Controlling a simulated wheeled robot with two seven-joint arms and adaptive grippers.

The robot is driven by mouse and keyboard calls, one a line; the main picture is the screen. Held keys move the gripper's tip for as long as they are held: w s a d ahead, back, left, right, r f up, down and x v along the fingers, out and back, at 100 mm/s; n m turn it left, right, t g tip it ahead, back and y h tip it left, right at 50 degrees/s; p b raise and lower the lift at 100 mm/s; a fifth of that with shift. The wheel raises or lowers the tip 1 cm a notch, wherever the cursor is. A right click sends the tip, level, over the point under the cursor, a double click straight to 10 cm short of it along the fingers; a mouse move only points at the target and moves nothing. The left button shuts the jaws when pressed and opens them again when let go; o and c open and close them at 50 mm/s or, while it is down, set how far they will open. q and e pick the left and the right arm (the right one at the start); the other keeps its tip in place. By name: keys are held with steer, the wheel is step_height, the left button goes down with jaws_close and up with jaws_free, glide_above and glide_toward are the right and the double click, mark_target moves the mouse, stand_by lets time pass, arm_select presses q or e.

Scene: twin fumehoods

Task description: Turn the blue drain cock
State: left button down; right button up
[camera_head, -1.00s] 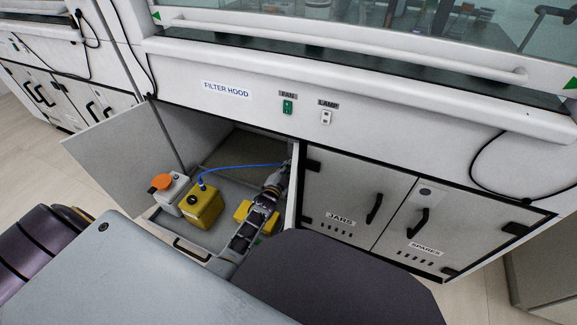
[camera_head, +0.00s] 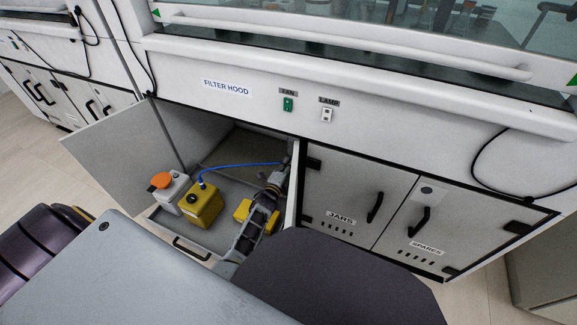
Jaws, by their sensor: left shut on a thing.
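The blue drain cock cannot be made out; it is hidden at my left gripper. A thin blue hose (camera_head: 240,164) runs from the cap of a yellow canister (camera_head: 203,208) to the right wall of the open cabinet, ending by my gripper. My left gripper (camera_head: 285,163) reaches deep into the cabinet at that wall, above the hose end's level or close to it. It is shut, seemingly on the drain cock, though its fingertips are small and dark. My right gripper is not in view.
A white canister with an orange cap (camera_head: 161,181) stands left of the yellow one in a pull-out tray with a black handle (camera_head: 191,249). Another yellow container (camera_head: 242,210) sits beside my arm. The open cabinet door (camera_head: 115,155) is left; the shut JARS door (camera_head: 340,195) is right.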

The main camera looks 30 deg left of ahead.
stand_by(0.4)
arm_select(q)
steer(key=c, duration=1.6)
jaws_free()
steer(key=shift+o, duration=0.2)
steer(key=s, duration=0.7)
steer(key=shift+s+d, duration=0.25)
steer(key=shift+d, duration=0.05)
steer(key=shift+s+f, duration=0.1)
